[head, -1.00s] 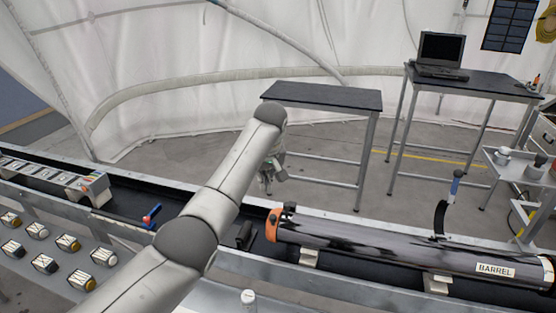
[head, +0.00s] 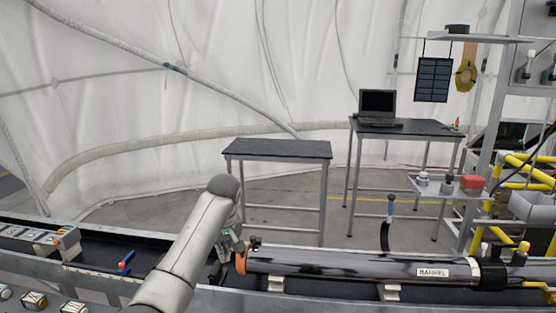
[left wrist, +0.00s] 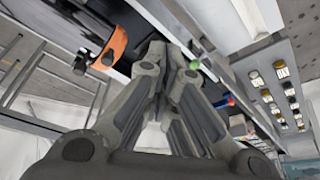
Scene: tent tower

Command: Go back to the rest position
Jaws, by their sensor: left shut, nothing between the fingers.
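My left arm reaches in from the lower left in the head view, over the long bench. My left gripper (head: 232,245) is small there, beside the orange-rimmed left end of the barrel (head: 350,265). In the left wrist view the fingers of the left gripper (left wrist: 172,55) are together with nothing between them. The barrel's orange rim (left wrist: 115,45) shows to the left of the fingers there, apart from them. My right gripper is in neither view.
The barrel lies on supports on the bench. A blue-and-red item (head: 125,262) lies left of my arm. Behind are an empty dark-topped table (head: 277,149), a laptop table (head: 400,126) and yellow rails (head: 520,165).

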